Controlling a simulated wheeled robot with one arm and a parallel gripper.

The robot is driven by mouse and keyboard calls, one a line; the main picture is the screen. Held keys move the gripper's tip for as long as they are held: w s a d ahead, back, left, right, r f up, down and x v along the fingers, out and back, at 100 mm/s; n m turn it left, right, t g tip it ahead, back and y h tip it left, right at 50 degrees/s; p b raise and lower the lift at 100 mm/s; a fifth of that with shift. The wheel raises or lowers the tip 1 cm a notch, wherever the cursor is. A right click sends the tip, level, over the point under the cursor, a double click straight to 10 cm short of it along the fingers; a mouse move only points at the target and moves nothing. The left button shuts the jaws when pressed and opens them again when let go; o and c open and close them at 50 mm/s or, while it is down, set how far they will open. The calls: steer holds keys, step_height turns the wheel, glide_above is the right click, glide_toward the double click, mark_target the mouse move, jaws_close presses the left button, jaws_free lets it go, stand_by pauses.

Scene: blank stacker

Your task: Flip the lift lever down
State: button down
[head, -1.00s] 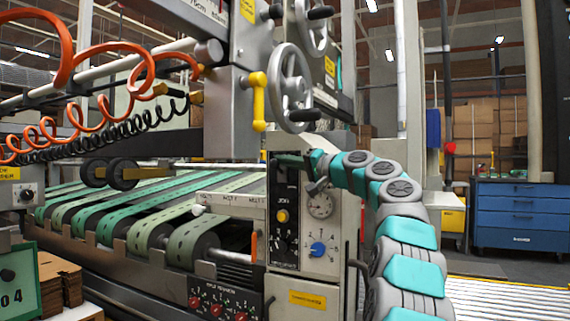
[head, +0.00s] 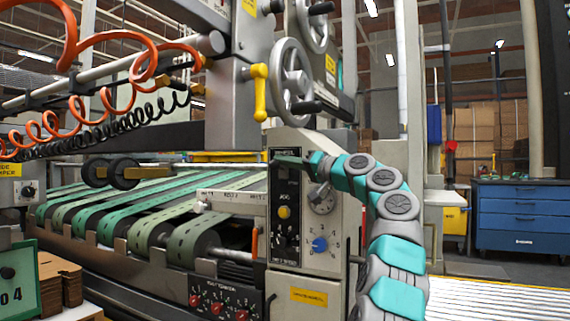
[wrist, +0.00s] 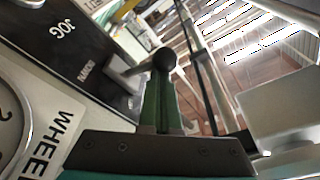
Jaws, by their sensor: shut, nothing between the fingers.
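The lift lever appears as a dark round knob on a pale metal stem (wrist: 165,58) in the wrist view, standing out from the black control panel (wrist: 85,45). My gripper (wrist: 164,112) is shut, with its green fingers just below the knob in that picture. The fingertips look close to the knob or touching it; I cannot tell which. In the head view, my gripper (head: 287,160) is at the top of the machine's black panel (head: 285,240). The lever cannot be made out there, being hidden or too small.
A blue knob (head: 320,244) is below. A large handwheel (head: 293,80) stands above. Belts (head: 140,205) lie left; a blue drawer cabinet (head: 525,215) stands right.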

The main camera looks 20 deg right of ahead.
steer(key=n, duration=0.1)
steer(key=f+n+y, duration=0.1)
steer(key=n, duration=0.3)
steer(key=shift+s+a+f+y, duration=0.15)
steer(key=shift+a+f+y, duration=0.15)
steer(key=shift+f, duration=0.1)
steer(key=shift+f+n+g+y, duration=0.2)
steer(key=shift+f+n+y, duration=0.1)
steer(key=shift+n, duration=0.4)
steer(key=shift+f+n+g+y, duration=0.2)
steer(key=shift+f+n, duration=0.05)
steer(key=shift+n, duration=0.45)
steer(key=shift+f+b, duration=0.1)
steer(key=shift+b, duration=0.2)
steer(key=shift+f, duration=0.1)
steer(key=shift+s+d, duration=0.1)
